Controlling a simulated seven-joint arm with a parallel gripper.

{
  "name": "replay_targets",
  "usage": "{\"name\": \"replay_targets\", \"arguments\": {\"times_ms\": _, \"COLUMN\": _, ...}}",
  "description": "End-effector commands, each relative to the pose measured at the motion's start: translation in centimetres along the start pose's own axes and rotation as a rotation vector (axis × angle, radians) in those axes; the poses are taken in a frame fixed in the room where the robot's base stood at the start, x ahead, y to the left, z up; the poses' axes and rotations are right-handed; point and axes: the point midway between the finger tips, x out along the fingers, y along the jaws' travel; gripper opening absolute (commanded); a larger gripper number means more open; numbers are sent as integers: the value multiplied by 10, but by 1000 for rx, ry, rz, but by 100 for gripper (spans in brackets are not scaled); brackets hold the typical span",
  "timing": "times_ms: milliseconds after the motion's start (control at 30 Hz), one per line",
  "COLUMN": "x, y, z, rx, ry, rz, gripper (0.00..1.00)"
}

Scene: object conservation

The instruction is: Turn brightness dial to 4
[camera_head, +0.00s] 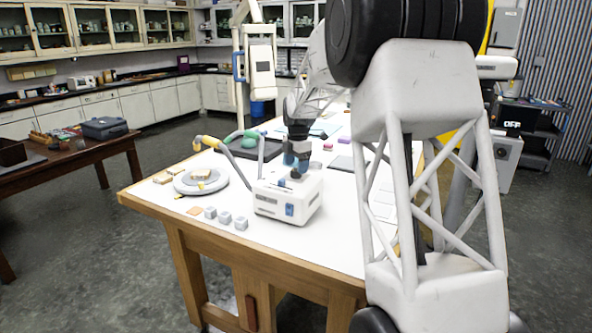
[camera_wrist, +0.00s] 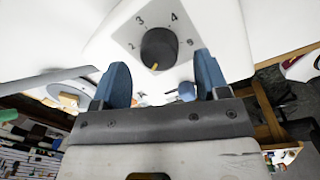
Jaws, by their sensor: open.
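The brightness dial (camera_wrist: 159,48) is a dark round knob on a white face, with the digits 2, 3, 4 and 5 around it. Its yellow mark (camera_wrist: 154,68) is at the knob's lower edge in the wrist view, on the side away from 3 and 4. The dial is on the white lamp box (camera_head: 270,201), which has gooseneck arms and a blue switch on its front. My gripper (camera_wrist: 161,82) is open, with its blue fingers apart and the dial showing beyond the gap between them. In the head view my gripper (camera_head: 296,162) is over the box top; contact is unclear.
A round grey stage (camera_head: 184,187) with a small specimen lies left of the box. Several small grey cubes (camera_head: 225,217) lie at the table's front left. Gooseneck arms (camera_head: 231,157) arch beside the box. White table surface (camera_head: 330,235) is clear right of it.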

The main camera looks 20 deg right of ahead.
Motion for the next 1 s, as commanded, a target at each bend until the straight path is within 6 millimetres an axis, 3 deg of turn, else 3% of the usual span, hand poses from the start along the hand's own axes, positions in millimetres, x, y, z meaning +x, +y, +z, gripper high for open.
{"name": "replay_targets", "arguments": {"times_ms": 200, "x": 18, "y": 0, "z": 0, "rx": 0, "ry": 0, "rz": -1, "gripper": 68}}
{"name": "replay_targets", "arguments": {"times_ms": 600, "x": 22, "y": 0, "z": 0, "rx": 0, "ry": 0, "rz": 0, "gripper": 67}}
{"name": "replay_targets", "arguments": {"times_ms": 900, "x": 22, "y": 0, "z": 0, "rx": 0, "ry": 0, "rz": 0, "gripper": 21}}
{"name": "replay_targets", "arguments": {"times_ms": 1000, "x": 22, "y": 0, "z": 0, "rx": 1, "ry": 0, "rz": 0, "gripper": 19}}
